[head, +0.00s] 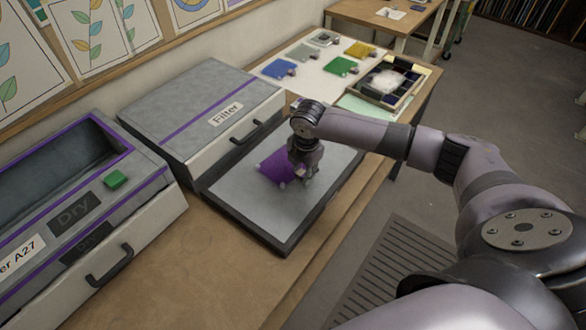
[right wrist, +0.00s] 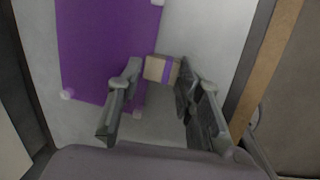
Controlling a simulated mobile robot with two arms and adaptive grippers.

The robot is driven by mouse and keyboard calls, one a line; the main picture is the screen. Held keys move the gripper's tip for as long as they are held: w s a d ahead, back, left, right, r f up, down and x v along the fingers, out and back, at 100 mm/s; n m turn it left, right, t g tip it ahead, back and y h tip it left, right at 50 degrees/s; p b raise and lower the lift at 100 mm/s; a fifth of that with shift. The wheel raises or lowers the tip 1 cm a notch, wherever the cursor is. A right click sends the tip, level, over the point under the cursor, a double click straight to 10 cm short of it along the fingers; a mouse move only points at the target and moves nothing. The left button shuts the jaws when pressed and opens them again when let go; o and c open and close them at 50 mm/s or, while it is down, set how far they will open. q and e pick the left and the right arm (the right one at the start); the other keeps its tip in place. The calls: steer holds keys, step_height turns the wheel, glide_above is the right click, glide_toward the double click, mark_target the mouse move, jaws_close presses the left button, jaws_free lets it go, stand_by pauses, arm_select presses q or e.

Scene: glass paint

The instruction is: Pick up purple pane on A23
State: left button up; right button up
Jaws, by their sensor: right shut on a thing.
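The purple pane (head: 273,168) lies on a grey tray (head: 262,213) with a dark edge, in front of the box marked Filter. My right gripper (head: 304,174) is down at the pane's right side. In the right wrist view the purple pane (right wrist: 105,45) has small pale pieces at its corners and a beige block with a purple band (right wrist: 160,69) at its edge. My right gripper (right wrist: 160,88) is shut on that block, between its fingertips. I cannot tell whether the pane is lifted off the tray. No A23 label is readable. My left gripper is out of view.
The Filter box (head: 205,105) stands behind the tray. A box marked Dry (head: 75,210) with a green button (head: 115,179) is at the left. Blue (head: 276,69), green (head: 341,66) and yellow (head: 360,50) panes and a divided tray (head: 375,95) lie farther back.

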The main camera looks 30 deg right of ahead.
steer(key=shift+f, duration=0.2)
jaws_close()
steer(key=shift+r, duration=0.15)
